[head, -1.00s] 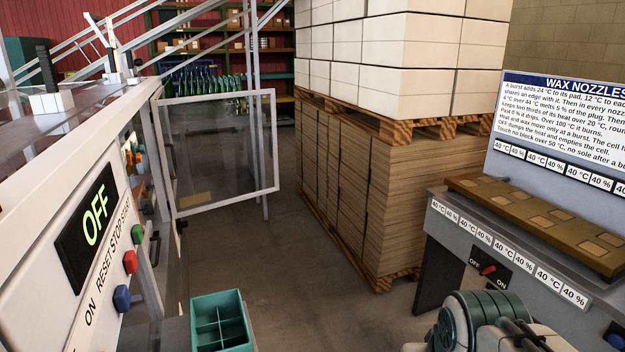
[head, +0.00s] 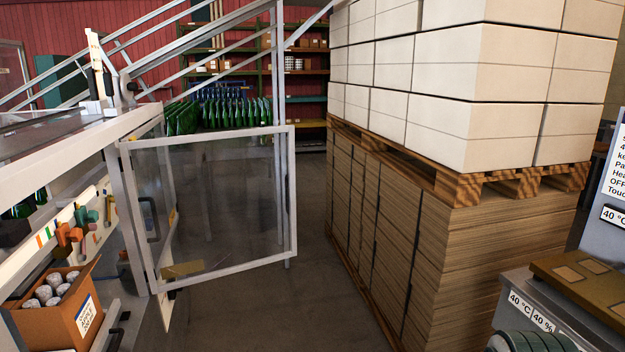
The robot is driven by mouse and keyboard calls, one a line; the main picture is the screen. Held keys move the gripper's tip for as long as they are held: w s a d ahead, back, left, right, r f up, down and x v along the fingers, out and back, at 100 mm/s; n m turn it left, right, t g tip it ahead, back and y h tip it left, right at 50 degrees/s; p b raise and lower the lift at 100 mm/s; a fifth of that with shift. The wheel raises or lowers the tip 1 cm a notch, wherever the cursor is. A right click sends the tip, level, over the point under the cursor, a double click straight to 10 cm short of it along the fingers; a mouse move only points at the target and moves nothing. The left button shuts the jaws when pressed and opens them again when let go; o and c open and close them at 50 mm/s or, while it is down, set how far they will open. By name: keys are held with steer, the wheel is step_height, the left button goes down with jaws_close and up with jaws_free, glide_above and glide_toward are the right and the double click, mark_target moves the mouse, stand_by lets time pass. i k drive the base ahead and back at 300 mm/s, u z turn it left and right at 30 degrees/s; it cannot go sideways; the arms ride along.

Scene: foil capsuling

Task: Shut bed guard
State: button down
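The bed guard appears to be the clear panel in a pale metal frame (head: 225,205) at the centre left. It stands open, swung out from the machine (head: 122,195) into the aisle, with its left edge at the machine's post. A dark handle shows at its left side, and a tan label sits low on the pane. My gripper is not in view.
Stacked white boxes on a pallet (head: 465,185) over brown sheets (head: 440,255) stand right of the guard. Grey floor (head: 285,310) lies clear between. A carton of capsules (head: 62,310) sits lower left. Green bottles (head: 215,110) stand behind.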

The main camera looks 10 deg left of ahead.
mark_target(125, 161)
steer(key=i, duration=0.9)
steer(key=u, duration=1.5)
steer(key=i, duration=2.1)
steer(key=z, duration=1.85)
